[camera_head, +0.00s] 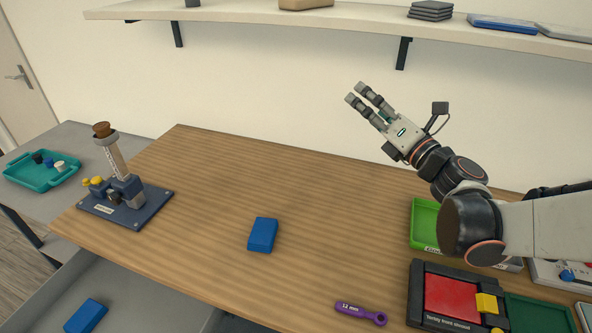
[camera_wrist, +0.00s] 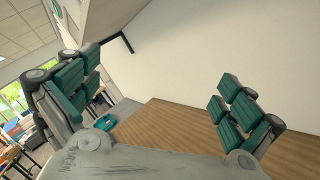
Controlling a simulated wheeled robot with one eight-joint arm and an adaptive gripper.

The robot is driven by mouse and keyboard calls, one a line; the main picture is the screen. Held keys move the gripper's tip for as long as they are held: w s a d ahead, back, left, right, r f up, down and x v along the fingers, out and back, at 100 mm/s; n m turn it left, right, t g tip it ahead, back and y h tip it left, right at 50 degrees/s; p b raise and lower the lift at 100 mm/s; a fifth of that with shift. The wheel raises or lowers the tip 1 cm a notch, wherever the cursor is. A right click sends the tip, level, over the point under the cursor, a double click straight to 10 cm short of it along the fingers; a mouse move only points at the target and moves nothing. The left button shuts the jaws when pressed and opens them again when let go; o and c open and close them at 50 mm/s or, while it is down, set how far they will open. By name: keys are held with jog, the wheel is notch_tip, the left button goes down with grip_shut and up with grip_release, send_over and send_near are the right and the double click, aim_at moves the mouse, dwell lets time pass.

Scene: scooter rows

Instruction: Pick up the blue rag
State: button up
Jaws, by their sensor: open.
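A blue folded rag-like block (camera_head: 263,235) lies flat on the wooden table, near the middle. A second, similar blue block (camera_head: 86,315) lies lower down on a grey surface at the front left. I cannot tell from shape alone which one is the rag. My gripper (camera_head: 356,92) is raised above the back right of the table, pointing up and left, well away from both. In the wrist view its teal-padded fingers (camera_wrist: 160,100) are spread wide with nothing between them. Neither blue block shows clearly in the wrist view.
A clamp-like stand on a blue base (camera_head: 125,205) is at the table's left. A purple wrench (camera_head: 361,314), a green tray (camera_head: 424,223) and a black tray with a red panel (camera_head: 414,292) are at the right. A shelf (camera_head: 330,16) runs above. The table's middle is mostly clear.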

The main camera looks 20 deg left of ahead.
jog(key=s+a+f+n+g+y, duration=0.2)
jog(key=s+a+f+n+g, duration=0.2)
jog(key=a+f+n+g, duration=0.5)
jog(key=n+g+h+p, duration=0.2)
jog(key=n+g, duration=0.4)
jog(key=n, duration=0.3)
send_near(262, 230)
jog(key=a, duration=0.1)
jog(key=a+b, duration=0.2)
jog(key=shift+a+f+h, duration=0.15)
jog(key=shift+f+h, duration=0.15)
jog(key=shift+b+x, duration=1.35)
jog(key=shift+x, duration=1.55)
jog(key=shift+s, duration=0.1)
jog(key=c, duration=0.9)
